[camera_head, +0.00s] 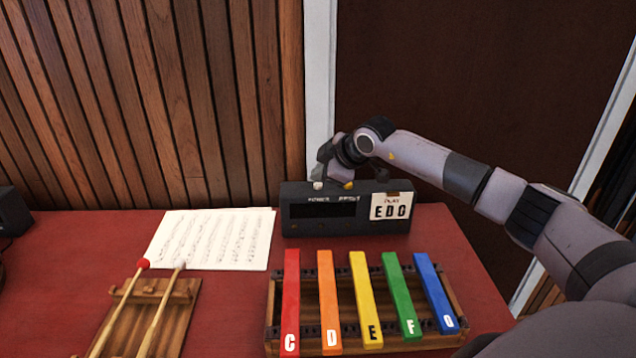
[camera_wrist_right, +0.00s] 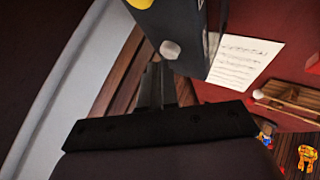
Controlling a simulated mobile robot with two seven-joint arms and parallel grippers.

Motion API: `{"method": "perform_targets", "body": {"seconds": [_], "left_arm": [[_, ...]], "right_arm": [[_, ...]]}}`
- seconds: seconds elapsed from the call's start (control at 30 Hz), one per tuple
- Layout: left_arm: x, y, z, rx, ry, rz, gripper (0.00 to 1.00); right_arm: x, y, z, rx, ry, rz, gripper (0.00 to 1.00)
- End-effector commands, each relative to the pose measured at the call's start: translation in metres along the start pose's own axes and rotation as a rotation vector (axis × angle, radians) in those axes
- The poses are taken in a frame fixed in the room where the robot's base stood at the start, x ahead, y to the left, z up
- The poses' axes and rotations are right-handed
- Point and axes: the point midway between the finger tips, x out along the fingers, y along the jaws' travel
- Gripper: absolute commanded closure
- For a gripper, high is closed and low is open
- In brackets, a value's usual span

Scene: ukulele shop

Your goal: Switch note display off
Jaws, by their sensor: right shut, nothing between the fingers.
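The note display (camera_head: 345,222) is a dark box at the back of the red table, its front window dark. On its top edge are a white button (camera_head: 318,185), above the POWER label, and a yellow button (camera_head: 348,185), above a second label. My right gripper (camera_head: 324,168) is at the box's top left, close to the white button; its fingertips are partly hidden. In the right wrist view the shut, empty fingers (camera_wrist_right: 156,85) are beside the white button (camera_wrist_right: 170,50); I cannot tell whether they touch. The yellow button (camera_wrist_right: 140,3) is at the top edge. My left gripper is out of view.
A coloured xylophone (camera_head: 365,300) stands in front. Sheet music (camera_head: 215,240) and a wooden rest with two mallets (camera_head: 150,310) are left. A slatted wall (camera_head: 180,90) is behind.

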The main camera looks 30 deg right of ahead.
Motion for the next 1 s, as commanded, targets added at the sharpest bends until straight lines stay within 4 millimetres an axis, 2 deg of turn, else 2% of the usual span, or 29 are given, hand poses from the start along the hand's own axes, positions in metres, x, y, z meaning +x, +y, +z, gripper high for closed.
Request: {"method": "perform_targets", "body": {"seconds": [0.6,1.0], "left_arm": [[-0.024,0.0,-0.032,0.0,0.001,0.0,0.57],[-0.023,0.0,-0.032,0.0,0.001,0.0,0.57]], "right_arm": [[-0.041,0.03,-0.03,-0.001,0.002,0.001,1.0],[-0.042,0.03,-0.031,0.0,0.001,0.001,1.0]]}}
